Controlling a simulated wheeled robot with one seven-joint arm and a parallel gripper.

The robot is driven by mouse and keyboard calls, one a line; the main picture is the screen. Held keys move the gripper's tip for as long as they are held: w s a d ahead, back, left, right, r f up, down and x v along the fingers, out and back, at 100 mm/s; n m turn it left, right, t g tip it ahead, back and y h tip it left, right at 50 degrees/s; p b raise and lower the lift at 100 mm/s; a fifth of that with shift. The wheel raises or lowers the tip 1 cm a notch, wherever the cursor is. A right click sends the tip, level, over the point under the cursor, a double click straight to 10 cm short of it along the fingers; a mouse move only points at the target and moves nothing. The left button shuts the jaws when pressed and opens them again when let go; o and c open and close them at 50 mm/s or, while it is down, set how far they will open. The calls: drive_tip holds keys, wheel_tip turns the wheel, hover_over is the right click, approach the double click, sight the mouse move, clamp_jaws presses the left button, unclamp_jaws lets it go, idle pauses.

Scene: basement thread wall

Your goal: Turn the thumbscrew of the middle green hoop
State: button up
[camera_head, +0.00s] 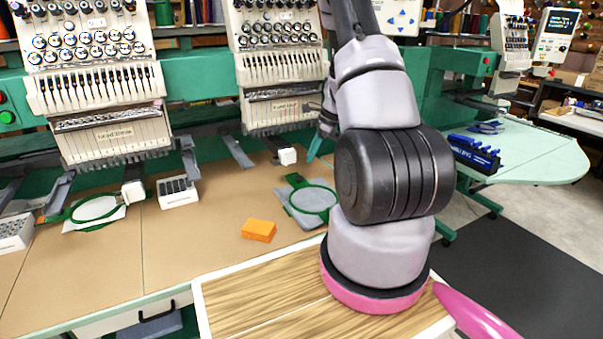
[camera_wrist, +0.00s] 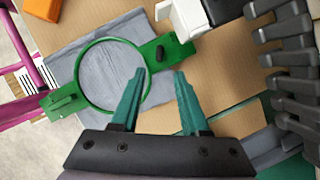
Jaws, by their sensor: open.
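A green hoop (camera_head: 335,207) lies on grey cloth on the tan table, left of my arm in the head view. In the wrist view the same hoop (camera_wrist: 83,78) has a green bracket on each side. A small dark knob (camera_wrist: 159,53), which looks like its thumbscrew, stands on the right bracket. My gripper (camera_wrist: 160,72) is open, with its two teal fingertips apart and nothing between them. The fingertips appear just short of the knob in the picture; their height above it is unclear. In the head view my arm hides most of the gripper. Another green hoop (camera_head: 75,212) lies far left.
An orange block (camera_head: 258,230) lies left of the near hoop. A small white block (camera_head: 287,156) is behind it. Embroidery machine heads (camera_head: 110,125) overhang the table's back. Bare table lies around the orange block.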

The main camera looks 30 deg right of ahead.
sight(299, 179)
drive_tip(key=x, duration=0.8)
drive_tip(key=shift+a+f, duration=0.15)
drive_tip(key=shift+f, duration=0.2)
clamp_jaws()
